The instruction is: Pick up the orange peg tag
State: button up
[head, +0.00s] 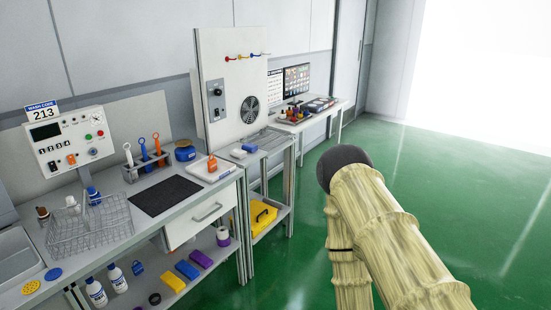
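A small orange tag-like piece (212,164) sits upright on a white tray (222,173) near the right end of the near workbench. It is the likeliest orange peg tag, but it is too small to tell for sure. My arm, in a beige sleeve with a dark rounded joint, fills the lower right, apart from the bench. My gripper is not in view.
The bench (190,208) carries a black mat (165,195), a wire basket (90,228), a tool rack (146,165) and a blue tub (185,150). A tall white panel (232,85) stands behind. Green floor (480,220) is clear at right.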

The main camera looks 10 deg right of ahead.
aim_at(212, 164)
jog(key=z, duration=0.5)
jog(key=i, duration=1.3)
jog(key=u, duration=0.45)
